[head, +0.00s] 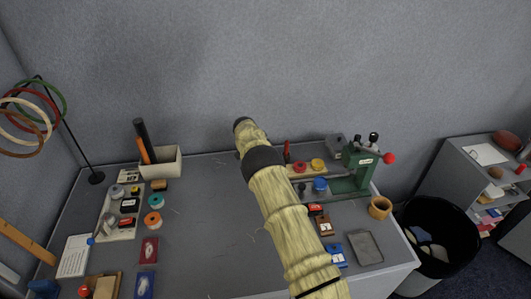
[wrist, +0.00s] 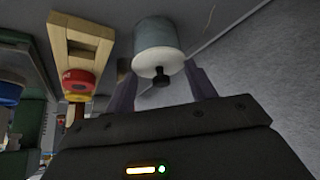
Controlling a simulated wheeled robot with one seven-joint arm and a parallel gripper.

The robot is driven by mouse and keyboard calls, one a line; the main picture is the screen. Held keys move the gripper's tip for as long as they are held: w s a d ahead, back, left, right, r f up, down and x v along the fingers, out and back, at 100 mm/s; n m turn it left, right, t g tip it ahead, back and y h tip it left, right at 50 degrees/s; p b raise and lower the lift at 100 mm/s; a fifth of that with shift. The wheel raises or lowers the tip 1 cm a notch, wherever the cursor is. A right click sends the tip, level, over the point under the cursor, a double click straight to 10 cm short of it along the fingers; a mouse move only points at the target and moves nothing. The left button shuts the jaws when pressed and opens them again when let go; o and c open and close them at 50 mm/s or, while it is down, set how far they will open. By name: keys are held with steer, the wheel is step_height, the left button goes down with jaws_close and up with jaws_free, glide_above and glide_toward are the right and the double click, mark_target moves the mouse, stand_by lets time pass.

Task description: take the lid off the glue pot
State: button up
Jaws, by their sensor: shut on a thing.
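In the wrist view the glue pot is a grey-green cylinder (wrist: 160,33). Its pale lid (wrist: 146,64) has a small black knob (wrist: 161,80) that faces my palm. My gripper (wrist: 160,72) has one finger on each side of the lid and is shut on it. The exact contact at the fingertips is hard to see. The lid appears against the pot's end; I cannot tell whether there is a gap. In the head view my arm hides the gripper, and I cannot make out the pot there.
A wooden rack (head: 309,173) with red and yellow pieces stands right of my arm, near a green press (head: 350,182). A pale box (head: 164,162) with dark rolls stands at the back left. Spools and small boxes lie left. The table (head: 205,222) is fairly clear between.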

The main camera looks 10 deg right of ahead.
steer(key=shift+r, duration=0.3)
steer(key=c, duration=0.6)
step_height(320, 180, up, 9)
steer(key=shift+r+b, duration=0.15)
steer(key=shift+b, duration=0.8)
jaws_close()
